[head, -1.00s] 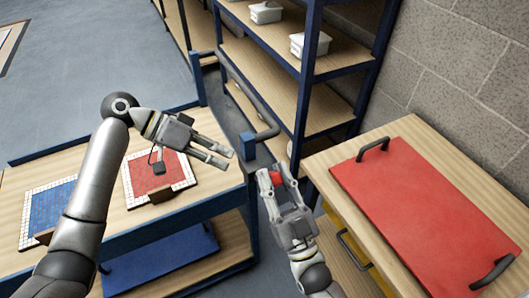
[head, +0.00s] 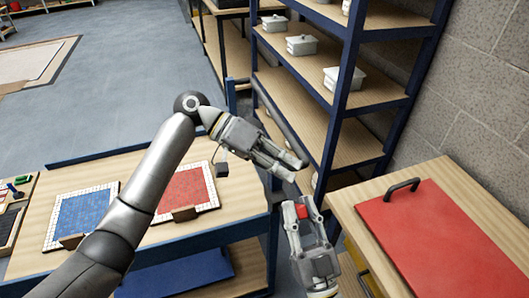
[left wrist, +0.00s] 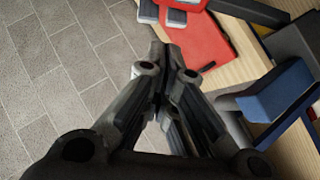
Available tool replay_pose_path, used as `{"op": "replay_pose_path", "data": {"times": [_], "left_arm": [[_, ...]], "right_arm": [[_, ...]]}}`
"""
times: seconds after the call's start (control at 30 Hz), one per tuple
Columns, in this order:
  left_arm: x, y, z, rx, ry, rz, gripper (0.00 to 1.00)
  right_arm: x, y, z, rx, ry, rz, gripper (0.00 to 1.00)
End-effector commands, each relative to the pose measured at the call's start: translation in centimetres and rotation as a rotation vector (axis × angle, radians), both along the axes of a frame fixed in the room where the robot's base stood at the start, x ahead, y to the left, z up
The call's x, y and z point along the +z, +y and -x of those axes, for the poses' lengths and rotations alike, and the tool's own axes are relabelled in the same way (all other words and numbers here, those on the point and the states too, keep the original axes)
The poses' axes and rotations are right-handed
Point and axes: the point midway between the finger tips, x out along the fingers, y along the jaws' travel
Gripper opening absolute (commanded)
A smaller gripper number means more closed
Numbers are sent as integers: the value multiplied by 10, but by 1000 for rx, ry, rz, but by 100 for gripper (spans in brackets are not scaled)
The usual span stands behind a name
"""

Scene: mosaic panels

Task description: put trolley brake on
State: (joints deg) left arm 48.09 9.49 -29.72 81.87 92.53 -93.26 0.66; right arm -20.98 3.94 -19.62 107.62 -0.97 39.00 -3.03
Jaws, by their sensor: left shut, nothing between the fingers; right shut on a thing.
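The trolley (head: 132,173) has a wooden top and a blue frame and stands at left and centre in the head view. My right gripper (head: 302,203) is just right of the trolley's right end, shut on a small red piece (head: 301,211). Whether that piece is the brake handle I cannot tell. My left gripper (head: 293,169) is shut and empty, reaching past the trolley's right end, just above the right gripper in the picture. In the left wrist view, its fingers (left wrist: 161,62) are together, left of a blue block (left wrist: 275,92). The trolley's wheels are not in view.
A blue mosaic panel (head: 85,212) and a red one (head: 187,187) lie on the trolley. A shelf rack (head: 300,85) with white bins stands behind. A cabinet (head: 345,196) with a red board (head: 440,235) is at right. Open floor (head: 120,90) lies at far left.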

Motion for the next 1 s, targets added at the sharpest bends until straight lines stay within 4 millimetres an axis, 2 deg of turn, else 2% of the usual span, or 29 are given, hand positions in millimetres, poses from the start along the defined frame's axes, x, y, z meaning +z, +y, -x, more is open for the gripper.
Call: {"op": "replay_pose_path", "data": {"times": [0.1,0.3,0.77,1.0], "left_arm": [[-14,-6,14,-1,0,-1,0],[-25,-11,27,1,-2,0,0],[-28,-11,31,0,-6,-2,0],[-37,-15,44,-5,-55,-22,0]], "right_arm": [[0,0,0,0,1,0,0],[0,0,0,0,1,0,0],[0,0,0,0,1,0,0],[0,0,0,0,2,1,0]]}}
